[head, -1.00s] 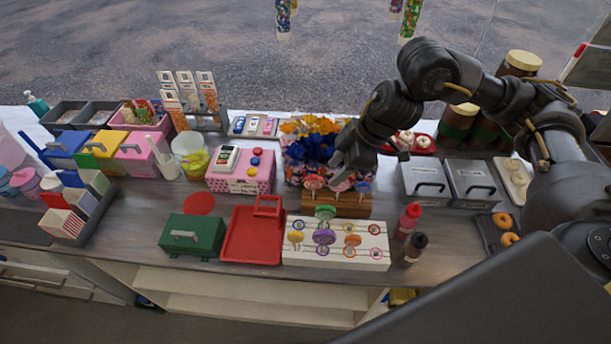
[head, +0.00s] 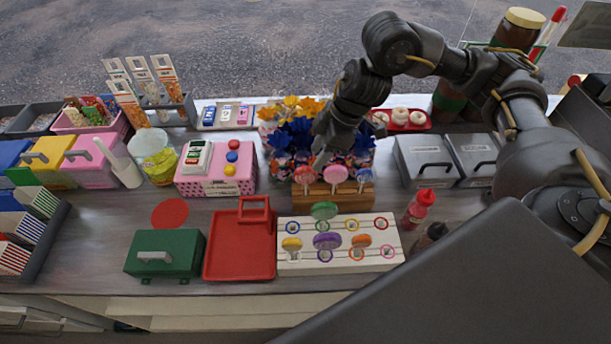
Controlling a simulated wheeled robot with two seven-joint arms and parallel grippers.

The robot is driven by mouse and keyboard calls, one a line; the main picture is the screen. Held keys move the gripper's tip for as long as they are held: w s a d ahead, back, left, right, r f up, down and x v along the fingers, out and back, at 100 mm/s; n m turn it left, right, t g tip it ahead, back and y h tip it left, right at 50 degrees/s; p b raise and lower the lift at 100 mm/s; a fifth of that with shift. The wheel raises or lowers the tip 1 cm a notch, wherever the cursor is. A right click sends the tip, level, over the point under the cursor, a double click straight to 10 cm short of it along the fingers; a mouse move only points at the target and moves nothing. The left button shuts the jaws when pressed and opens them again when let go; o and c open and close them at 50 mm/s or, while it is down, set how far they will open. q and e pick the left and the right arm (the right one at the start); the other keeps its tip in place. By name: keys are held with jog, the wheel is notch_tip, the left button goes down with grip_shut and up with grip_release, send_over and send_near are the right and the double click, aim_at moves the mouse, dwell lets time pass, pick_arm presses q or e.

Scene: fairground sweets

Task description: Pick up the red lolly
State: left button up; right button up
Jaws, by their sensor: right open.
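The red lolly (head: 303,177) stands at the left end of the wooden block (head: 338,199), beside a pinkish-red lolly (head: 335,174) in the middle and a blue-purple lolly (head: 363,175) at the right end. My right gripper (head: 318,164) is open and points down, just behind and above the gap between the red and middle lollies. Its fingertips are small and dark here; I see nothing held. Whether they touch a lolly cannot be told. My left gripper is not in view.
A white rack (head: 385,262) with coloured rings and several lollies stands in front of the block. Blue and orange paper flowers (head: 293,133) crowd behind. A red tray (head: 238,262) lies front left, red (head: 418,208) and dark (head: 428,238) bottles at right.

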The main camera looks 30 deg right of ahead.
aim_at(303, 175)
jog(key=x, duration=0.4)
jog(key=shift+w+a+f, duration=0.15)
jog(key=shift+f, duration=0.05)
jog(key=shift+a+f, duration=0.15)
jog(key=shift+f, duration=0.35)
jog(key=p+x, duration=0.1)
jog(key=x, duration=0.3)
jog(key=shift+w+f, duration=0.15)
grip_shut()
